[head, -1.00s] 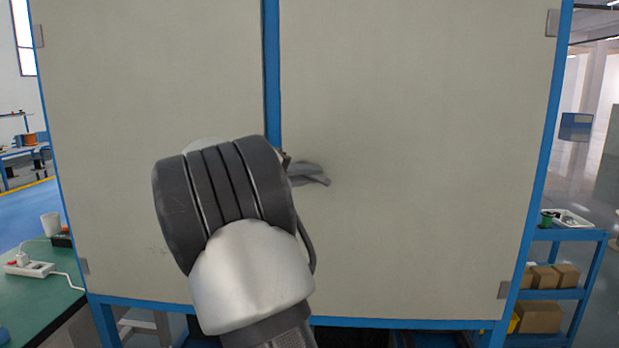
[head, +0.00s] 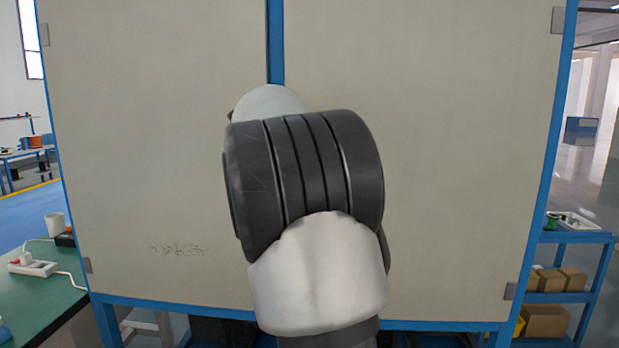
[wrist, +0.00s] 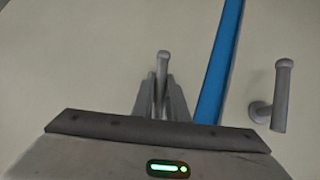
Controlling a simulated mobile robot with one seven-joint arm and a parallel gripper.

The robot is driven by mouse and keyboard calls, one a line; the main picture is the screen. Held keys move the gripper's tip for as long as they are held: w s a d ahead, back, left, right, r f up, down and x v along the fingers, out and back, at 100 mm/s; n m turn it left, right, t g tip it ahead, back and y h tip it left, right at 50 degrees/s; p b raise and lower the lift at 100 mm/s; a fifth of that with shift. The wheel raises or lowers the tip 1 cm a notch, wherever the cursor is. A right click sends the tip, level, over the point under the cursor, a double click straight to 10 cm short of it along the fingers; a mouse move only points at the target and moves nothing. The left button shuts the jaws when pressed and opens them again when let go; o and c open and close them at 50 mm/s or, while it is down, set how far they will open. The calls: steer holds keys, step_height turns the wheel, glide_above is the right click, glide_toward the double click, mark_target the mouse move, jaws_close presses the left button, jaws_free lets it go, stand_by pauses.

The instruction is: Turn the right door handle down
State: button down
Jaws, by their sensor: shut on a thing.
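A cabinet has two pale doors parted by a blue strip (head: 275,45). In the wrist view, my gripper (wrist: 160,98) is shut on a grey door handle (wrist: 163,62), with a finger on each side of it. This handle lies left of the blue strip (wrist: 222,60) in that view. Another grey handle (wrist: 282,95) stands free on the strip's other side, its round base beside it. In the head view, my arm hides both handles and my gripper. I cannot tell there which door's handle is held.
A green table (head: 40,305) with a white power strip (head: 32,266) stands at the lower left. A blue shelf cart (head: 575,240) with cardboard boxes (head: 547,320) stands at the right.

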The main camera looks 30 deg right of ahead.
steer(key=shift+w+a+m+t+y, duration=0.2)
steer(key=shift+m+t+y, duration=0.35)
steer(key=shift+y, duration=0.25)
steer(key=c, duration=1.7)
jaws_free()
steer(key=shift+c, duration=0.2)
steer(key=p+v, duration=0.1)
steer(key=v, duration=1.6)
steer(key=shift+s+r, duration=0.2)
steer(key=shift+r, duration=0.05)
steer(key=shift+f, duration=0.1)
